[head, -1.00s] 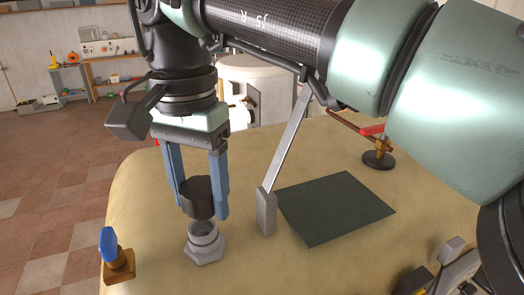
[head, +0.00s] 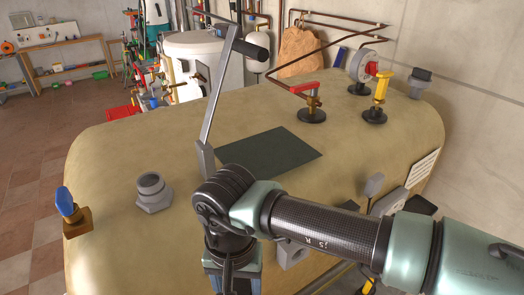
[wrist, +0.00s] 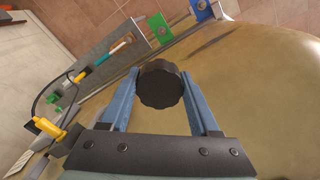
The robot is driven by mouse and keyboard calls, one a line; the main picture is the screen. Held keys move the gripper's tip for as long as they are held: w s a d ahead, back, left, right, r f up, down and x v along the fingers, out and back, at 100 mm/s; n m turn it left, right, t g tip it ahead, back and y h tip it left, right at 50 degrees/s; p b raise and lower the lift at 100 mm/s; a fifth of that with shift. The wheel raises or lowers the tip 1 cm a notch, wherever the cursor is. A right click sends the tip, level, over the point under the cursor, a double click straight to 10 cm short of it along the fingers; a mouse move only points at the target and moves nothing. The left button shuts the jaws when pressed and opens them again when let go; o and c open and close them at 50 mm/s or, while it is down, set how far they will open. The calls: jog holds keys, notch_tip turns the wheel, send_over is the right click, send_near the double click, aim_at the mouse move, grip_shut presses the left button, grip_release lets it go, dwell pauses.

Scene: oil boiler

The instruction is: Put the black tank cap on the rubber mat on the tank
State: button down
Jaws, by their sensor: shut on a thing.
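The black tank cap (wrist: 161,87) is round with a ridged rim. My gripper (wrist: 160,72) is shut on it, with a blue finger on each side in the wrist view. In the head view my gripper is low in front at the bottom edge, mostly hidden behind my wrist and cut off, and the cap does not show there. The dark rubber mat (head: 268,148) lies flat and empty on top of the beige tank (head: 115,150), beyond my wrist. The grey threaded neck (head: 153,191) stands open and uncapped left of the mat.
A grey lever (head: 218,95) with a black grip rises at the mat's left corner. A blue-handled valve (head: 69,207) stands at the left edge. A red-handled valve (head: 307,97) and a yellow valve (head: 380,95) stand behind and right.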

jog(key=s+d+f, duration=0.1)
jog(key=d+f, duration=0.3)
jog(key=f, duration=0.8)
jog(key=shift+s+d+n, duration=0.15)
jog(key=shift+d+n, duration=0.1)
jog(key=shift+n, duration=0.15)
